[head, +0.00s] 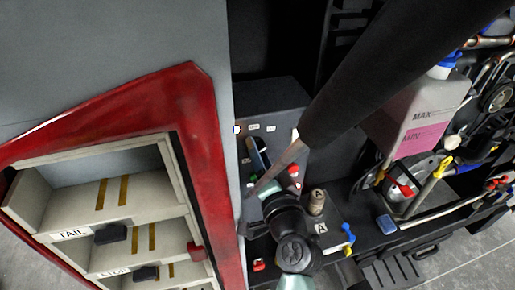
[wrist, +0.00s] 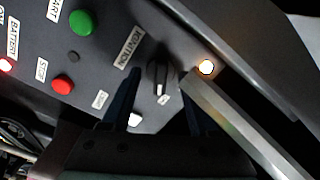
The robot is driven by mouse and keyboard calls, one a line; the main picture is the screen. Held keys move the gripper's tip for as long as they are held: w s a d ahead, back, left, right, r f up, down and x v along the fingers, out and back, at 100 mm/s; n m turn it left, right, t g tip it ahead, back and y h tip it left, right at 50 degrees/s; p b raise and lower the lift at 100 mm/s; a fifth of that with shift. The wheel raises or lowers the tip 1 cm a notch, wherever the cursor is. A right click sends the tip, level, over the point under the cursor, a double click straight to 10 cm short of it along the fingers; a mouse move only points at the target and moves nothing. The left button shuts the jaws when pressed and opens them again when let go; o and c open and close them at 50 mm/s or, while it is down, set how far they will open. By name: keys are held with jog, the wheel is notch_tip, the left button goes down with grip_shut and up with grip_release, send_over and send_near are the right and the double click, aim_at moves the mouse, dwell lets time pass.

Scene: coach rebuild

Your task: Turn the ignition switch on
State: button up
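The ignition switch (wrist: 160,76) is a black rotary knob beside a label reading IGNITION in the wrist view. Its pale mark points toward a small label at the lower side of the knob. My gripper (wrist: 160,88) is open, with one dark finger on each side of the knob. I cannot tell whether either finger touches it. In the head view, my gripper (head: 262,165) is at the dark control panel (head: 275,97), partly hidden by my wrist and a bar. The knob cannot be made out there.
A grey bar (wrist: 240,125) runs close to the right finger. A green button (wrist: 81,22), a red button (wrist: 62,84) and a lit lamp (wrist: 206,67) are on the panel. A red-framed shelf (head: 195,150) stands left; a pink-filled bottle (head: 420,115) stands right.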

jog(key=b+v, duration=0.1)
jog(key=v, duration=0.8)
dwell(0.5)
